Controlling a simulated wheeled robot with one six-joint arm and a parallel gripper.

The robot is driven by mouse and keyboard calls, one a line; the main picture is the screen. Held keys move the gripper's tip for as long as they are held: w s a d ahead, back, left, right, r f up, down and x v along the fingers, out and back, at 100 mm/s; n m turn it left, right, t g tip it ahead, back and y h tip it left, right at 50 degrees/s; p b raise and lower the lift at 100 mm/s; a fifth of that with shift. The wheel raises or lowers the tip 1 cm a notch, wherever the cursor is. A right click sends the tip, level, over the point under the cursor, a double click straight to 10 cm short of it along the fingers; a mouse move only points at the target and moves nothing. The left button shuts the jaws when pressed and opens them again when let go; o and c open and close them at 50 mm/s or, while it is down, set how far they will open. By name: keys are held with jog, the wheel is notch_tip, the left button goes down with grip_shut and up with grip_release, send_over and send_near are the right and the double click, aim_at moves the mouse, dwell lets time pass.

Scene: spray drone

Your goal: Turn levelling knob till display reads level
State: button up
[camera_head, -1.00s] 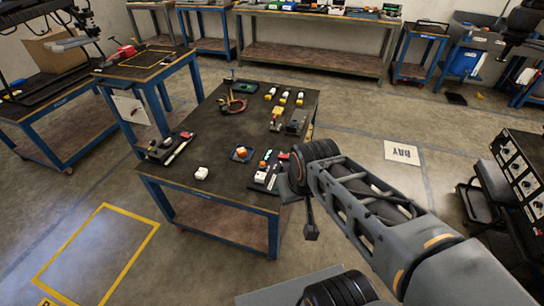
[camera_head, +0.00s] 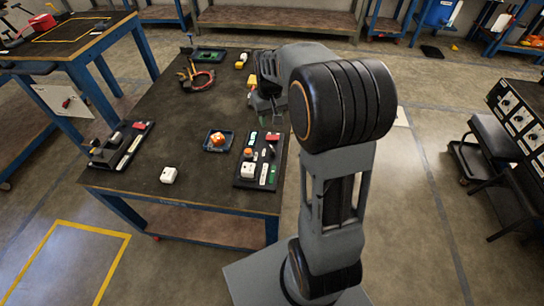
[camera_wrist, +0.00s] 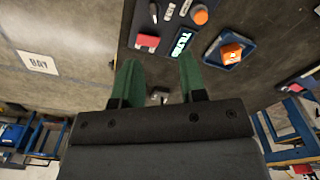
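The dark control panel (camera_head: 262,160) lies on the black-topped table, near its front right corner. It carries an orange knob (camera_head: 248,152), a white box (camera_head: 247,171), a red part (camera_head: 273,137) and a small lit display (camera_head: 252,138). In the wrist view the display (camera_wrist: 181,45) reads "TILTED", with the orange knob (camera_wrist: 200,15) beyond it and the red part (camera_wrist: 147,41) to its left. My gripper (camera_wrist: 158,70) shows two green fingers spread apart, nothing between them. The panel lies beyond the fingertips, apart from them. In the head view my arm bends over the table's right side; I cannot make out the fingers there.
A blue tray with an orange item (camera_head: 218,140) sits left of the panel. A white block (camera_head: 169,175) and another dark panel (camera_head: 122,146) lie farther left. The table's middle is mostly bare.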

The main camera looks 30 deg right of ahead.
jog(key=b, duration=0.1)
send_over(272, 148)
notch_tip(272, 148, down, 4)
notch_tip(272, 148, down, 13)
jog(key=shift+r+b, duration=0.15)
jog(key=shift+b, duration=1)
jog(key=shift+c, duration=0.3)
grip_shut()
